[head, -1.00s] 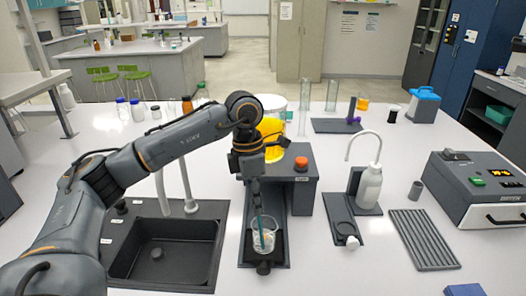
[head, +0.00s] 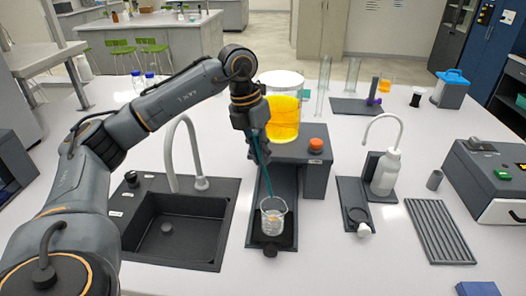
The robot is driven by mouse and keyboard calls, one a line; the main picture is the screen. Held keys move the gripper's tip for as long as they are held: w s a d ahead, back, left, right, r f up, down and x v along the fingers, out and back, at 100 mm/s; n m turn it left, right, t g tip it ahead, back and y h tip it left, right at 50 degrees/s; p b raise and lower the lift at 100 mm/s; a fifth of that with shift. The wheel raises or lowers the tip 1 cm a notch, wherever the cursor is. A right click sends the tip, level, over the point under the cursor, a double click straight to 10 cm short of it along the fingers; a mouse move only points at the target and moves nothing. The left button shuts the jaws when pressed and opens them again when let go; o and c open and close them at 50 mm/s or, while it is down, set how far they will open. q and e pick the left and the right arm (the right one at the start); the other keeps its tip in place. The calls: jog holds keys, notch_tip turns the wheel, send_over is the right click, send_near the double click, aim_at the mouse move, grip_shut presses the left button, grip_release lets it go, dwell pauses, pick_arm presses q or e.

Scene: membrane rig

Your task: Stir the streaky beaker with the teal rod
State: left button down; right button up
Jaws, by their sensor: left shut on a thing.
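My left gripper (head: 256,146) is shut on the teal rod (head: 262,170) and holds it tilted, well above the bench. The rod's lower end is close to the rim of a clear glass beaker (head: 273,218); whether it is just above or just inside the rim I cannot tell. The beaker stands upright on the dark tray in front of the rig and holds a little clear content with a small orange patch. Streaks are too small to make out. My right gripper is not in view.
A sink (head: 172,228) lies left of the beaker. The rig's dark block with an orange knob (head: 317,144) and a yellow-filled vessel (head: 283,118) stand behind. A wash bottle (head: 385,174), a ribbed rack (head: 439,230) and a grey machine (head: 492,178) are to the right.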

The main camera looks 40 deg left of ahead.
pick_arm(q)
jog(key=shift+a+f+b, duration=0.5)
jog(key=shift+f+b, duration=0.65)
jog(key=shift+f, duration=0.3)
jog(key=b, duration=0.4)
send_near(273, 217)
jog(key=shift+w+a+f, duration=0.1)
jog(key=shift+w+a, duration=0.45)
jog(key=shift+a, duration=0.2)
jog(key=shift+w+a+f, duration=0.1)
jog(key=shift+w+a, duration=0.45)
jog(key=shift+a, duration=0.25)
jog(key=shift+b+x, duration=1)
jog(key=shift+x, duration=0.55)
jog(key=shift+d, duration=0.1)
